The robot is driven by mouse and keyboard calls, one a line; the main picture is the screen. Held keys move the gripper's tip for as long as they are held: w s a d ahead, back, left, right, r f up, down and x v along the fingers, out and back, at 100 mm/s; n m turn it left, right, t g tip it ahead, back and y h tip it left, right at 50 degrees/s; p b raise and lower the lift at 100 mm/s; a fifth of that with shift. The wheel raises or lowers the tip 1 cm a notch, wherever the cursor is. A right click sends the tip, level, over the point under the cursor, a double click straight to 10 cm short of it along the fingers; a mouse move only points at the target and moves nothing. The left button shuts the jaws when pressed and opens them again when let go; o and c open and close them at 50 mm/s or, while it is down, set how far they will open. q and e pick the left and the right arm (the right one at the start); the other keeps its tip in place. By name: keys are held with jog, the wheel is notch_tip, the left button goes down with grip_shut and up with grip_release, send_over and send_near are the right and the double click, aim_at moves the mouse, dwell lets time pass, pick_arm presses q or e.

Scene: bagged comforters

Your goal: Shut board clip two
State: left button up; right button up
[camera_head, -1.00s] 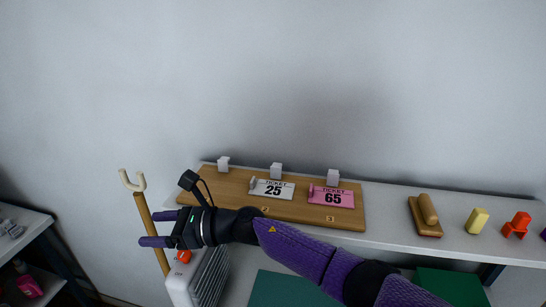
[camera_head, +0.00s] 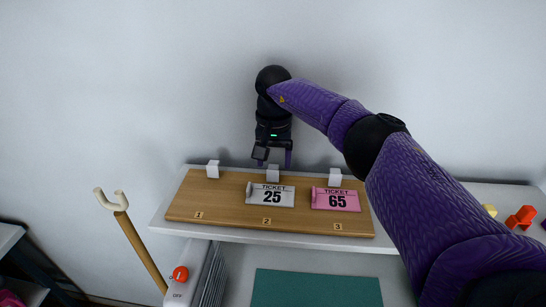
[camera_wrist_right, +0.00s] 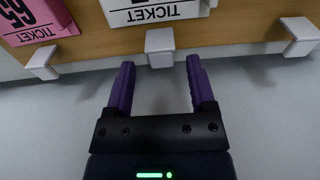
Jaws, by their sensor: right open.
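The wooden board (camera_head: 230,215) lies on a white shelf, with places marked 1, 2 and 3. Clip two (camera_head: 273,173) is a small white block at the board's back edge, behind the white ticket 25 (camera_head: 270,195). My right gripper (camera_head: 274,162) is open and empty, pointing down just behind clip two. In the right wrist view, clip two (camera_wrist_right: 160,47) lies just beyond the gap between the purple fingertips (camera_wrist_right: 160,66); I see no contact. Whether the clip is shut is hard to tell. My left gripper is out of view.
Clip one (camera_head: 213,169) and clip three (camera_head: 335,177) flank clip two. The pink ticket 65 (camera_head: 336,199) lies before clip three. The wall is close behind.

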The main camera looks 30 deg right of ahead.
jog(key=shift+f, duration=0.35)
jog(key=shift+c, duration=0.3)
grip_shut()
